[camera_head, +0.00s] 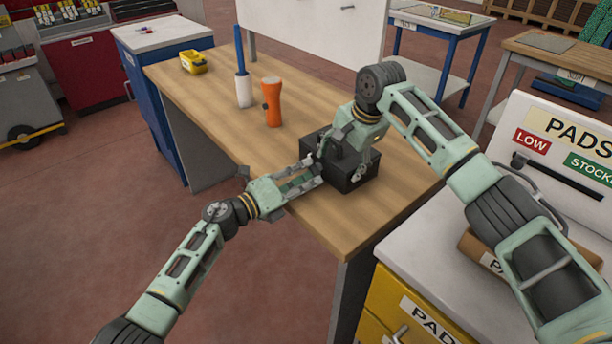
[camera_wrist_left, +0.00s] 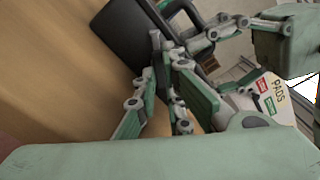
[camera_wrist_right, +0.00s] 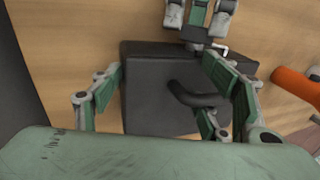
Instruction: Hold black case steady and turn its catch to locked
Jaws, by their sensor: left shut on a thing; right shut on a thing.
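The black case (camera_head: 350,181) sits upright on the wooden table near its front edge, with a dark handle (camera_wrist_right: 195,95) on top.
A white-topped yellow cabinet (camera_head: 425,265) marked PADS stands close at right. The table's left front is clear.

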